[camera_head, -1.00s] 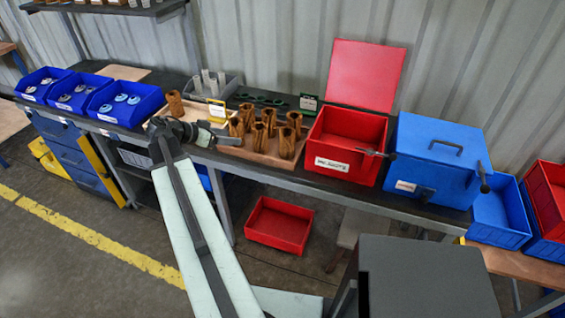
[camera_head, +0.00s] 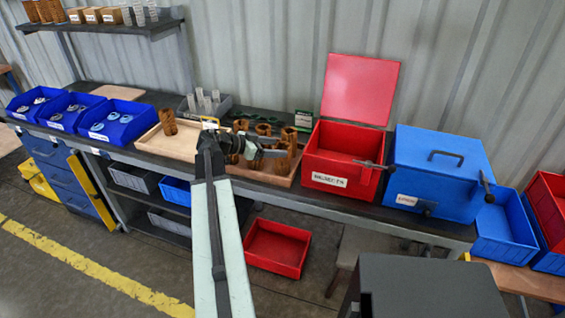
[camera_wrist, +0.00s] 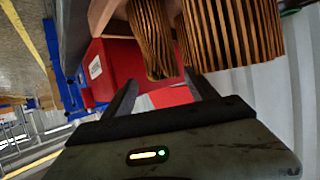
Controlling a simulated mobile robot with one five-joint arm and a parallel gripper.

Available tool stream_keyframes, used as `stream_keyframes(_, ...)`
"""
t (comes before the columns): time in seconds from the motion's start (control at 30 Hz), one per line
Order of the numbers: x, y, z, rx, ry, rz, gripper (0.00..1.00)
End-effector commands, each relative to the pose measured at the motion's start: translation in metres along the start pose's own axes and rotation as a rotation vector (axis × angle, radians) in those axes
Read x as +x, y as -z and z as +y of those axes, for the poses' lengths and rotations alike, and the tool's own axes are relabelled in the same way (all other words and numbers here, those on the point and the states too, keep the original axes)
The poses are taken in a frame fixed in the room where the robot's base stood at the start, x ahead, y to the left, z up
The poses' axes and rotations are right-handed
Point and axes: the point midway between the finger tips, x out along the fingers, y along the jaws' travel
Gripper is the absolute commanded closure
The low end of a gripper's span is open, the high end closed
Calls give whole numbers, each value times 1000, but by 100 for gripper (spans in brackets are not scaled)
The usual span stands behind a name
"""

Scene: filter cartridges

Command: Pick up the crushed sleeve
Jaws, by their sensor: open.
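Several brown pleated sleeves (camera_head: 263,130) stand in the wooden tray (camera_head: 285,180), some partly hidden behind my gripper (camera_head: 276,153). Another sleeve (camera_head: 167,122) stands alone in the lighter tray to the left. In the wrist view, one sleeve (camera_wrist: 152,38) looks narrowed and uneven along its length, and its end lies near the gap between my fingertips. A wider, straighter sleeve (camera_wrist: 238,28) is close beside it on the right. My jaws are open, one finger to each side, with nothing held. I cannot tell for certain which sleeve in the head view is the crushed one.
An open red box (camera_head: 345,160) and a closed blue box (camera_head: 435,175) stand right of the trays. Blue bins (camera_head: 118,122) are at the left of the bench, and a grey bin (camera_head: 205,105) with clear tubes is behind. A red bin (camera_head: 278,247) lies below.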

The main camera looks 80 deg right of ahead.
Motion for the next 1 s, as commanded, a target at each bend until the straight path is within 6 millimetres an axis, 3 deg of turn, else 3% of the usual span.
stream_keyframes(0.1,19,-3,0,1,-2,0,33)
stream_keyframes(0.3,20,0,0,0,0,0,33)
stream_keyframes(0.57,20,0,0,0,-1,0,100)
stream_keyframes(0.83,19,2,0,0,-1,0,100)
stream_keyframes(1.0,12,14,-1,-1,2,0,100)
